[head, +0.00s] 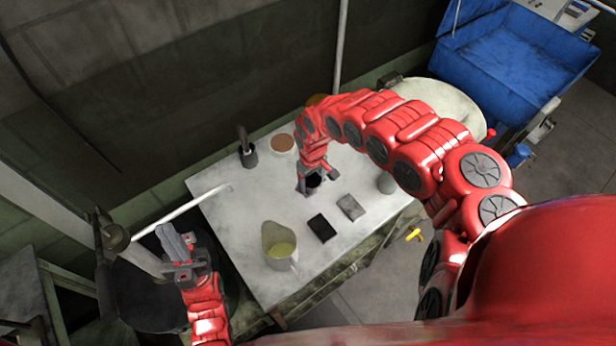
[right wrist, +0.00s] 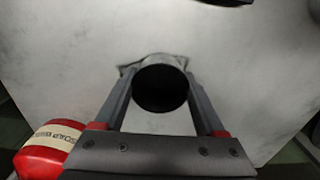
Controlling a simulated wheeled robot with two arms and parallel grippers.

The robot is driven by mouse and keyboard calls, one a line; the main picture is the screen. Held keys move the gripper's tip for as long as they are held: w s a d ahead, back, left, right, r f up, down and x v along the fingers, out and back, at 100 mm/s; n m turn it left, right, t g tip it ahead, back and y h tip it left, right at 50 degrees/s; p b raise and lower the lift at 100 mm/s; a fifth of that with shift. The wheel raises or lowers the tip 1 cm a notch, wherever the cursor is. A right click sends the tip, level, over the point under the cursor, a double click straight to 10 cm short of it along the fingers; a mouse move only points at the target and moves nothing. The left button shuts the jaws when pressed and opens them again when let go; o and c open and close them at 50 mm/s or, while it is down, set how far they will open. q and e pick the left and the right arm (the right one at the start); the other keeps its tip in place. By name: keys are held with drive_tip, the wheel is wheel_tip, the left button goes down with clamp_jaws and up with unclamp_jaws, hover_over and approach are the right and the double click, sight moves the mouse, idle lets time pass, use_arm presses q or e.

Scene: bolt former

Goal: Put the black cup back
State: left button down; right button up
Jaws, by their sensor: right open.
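The black cup (head: 313,181) stands on the grey table (head: 225,205), toward its far right part. In the right wrist view its round dark mouth (right wrist: 160,88) faces the camera. My right gripper (head: 308,184) reaches down to the cup from above. In the right wrist view the gripper's fingers (right wrist: 160,75) are open, one on each side of the cup. I cannot tell whether they touch it. My left gripper (head: 174,240) is off the table's left side, apart from the cup. The gap between its fingers is unclear.
A dark holder with a tool (head: 248,156), a brown-topped round container (head: 283,143), a jug with yellowish liquid (head: 280,248), a black block (head: 321,228) and a grey block (head: 350,207) stand on the table. A red labelled cylinder (right wrist: 47,150) shows in the right wrist view.

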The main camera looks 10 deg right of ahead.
drive_tip(key=shift+w+f, duration=0.1)
drive_tip(key=shift+w, duration=0.1)
drive_tip(key=shift+c, duration=0.8)
drive_tip(key=shift+s+d, duration=0.2)
drive_tip(key=shift+s, duration=0.3)
drive_tip(key=o, duration=1.2)
drive_tip(key=shift+o, duration=1.4)
drive_tip(key=shift+w+a+f, duration=0.1)
drive_tip(key=shift+w, duration=0.15)
